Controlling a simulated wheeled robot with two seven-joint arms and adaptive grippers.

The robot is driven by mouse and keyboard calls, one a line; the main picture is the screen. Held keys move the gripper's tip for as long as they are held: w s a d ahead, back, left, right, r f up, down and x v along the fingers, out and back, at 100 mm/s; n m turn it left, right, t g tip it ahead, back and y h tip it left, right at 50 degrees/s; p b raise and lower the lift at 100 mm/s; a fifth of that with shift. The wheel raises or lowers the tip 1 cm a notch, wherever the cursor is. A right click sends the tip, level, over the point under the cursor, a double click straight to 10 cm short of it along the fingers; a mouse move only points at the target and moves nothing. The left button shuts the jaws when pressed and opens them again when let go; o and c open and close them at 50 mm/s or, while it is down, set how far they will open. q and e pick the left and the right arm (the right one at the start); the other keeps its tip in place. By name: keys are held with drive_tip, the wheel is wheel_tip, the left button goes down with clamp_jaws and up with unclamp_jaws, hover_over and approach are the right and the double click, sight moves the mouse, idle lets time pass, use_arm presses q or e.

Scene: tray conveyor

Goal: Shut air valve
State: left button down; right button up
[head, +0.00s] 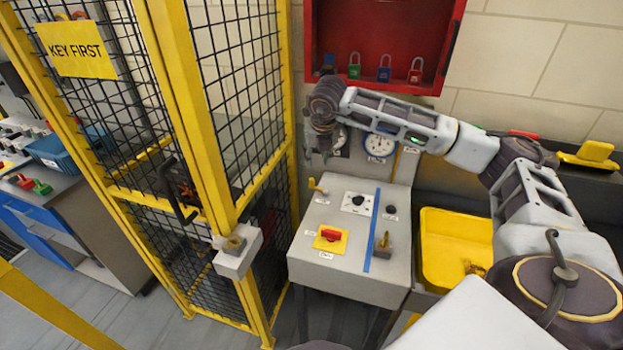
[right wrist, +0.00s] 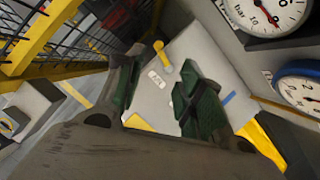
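The air valve appears to be the small yellow lever (head: 318,186) at the back left of the grey control box (head: 340,268). In the right wrist view the yellow lever (right wrist: 162,56) stands just beyond the fingertips, beside a small white label. My right gripper (head: 324,150) hangs above and behind the lever in the head view, its fingers hard to make out there. In the right wrist view the green-padded fingers of my right gripper (right wrist: 158,98) are apart with nothing between them. The lever is not touched. My left gripper is not in view.
A yellow mesh cage (head: 190,110) stands close on the left. Pressure gauges (head: 380,145) are on the panel behind the box. A yellow bin (head: 455,240) is right; a red padlock cabinet (head: 385,20) hangs above.

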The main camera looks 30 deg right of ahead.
sight(312, 179)
drive_tip(key=shift+w+f, duration=0.1)
drive_tip(key=shift+f, duration=0.1)
drive_tip(key=shift+p+x, duration=1.3)
drive_tip(key=shift+x, duration=5.45)
clamp_jaws()
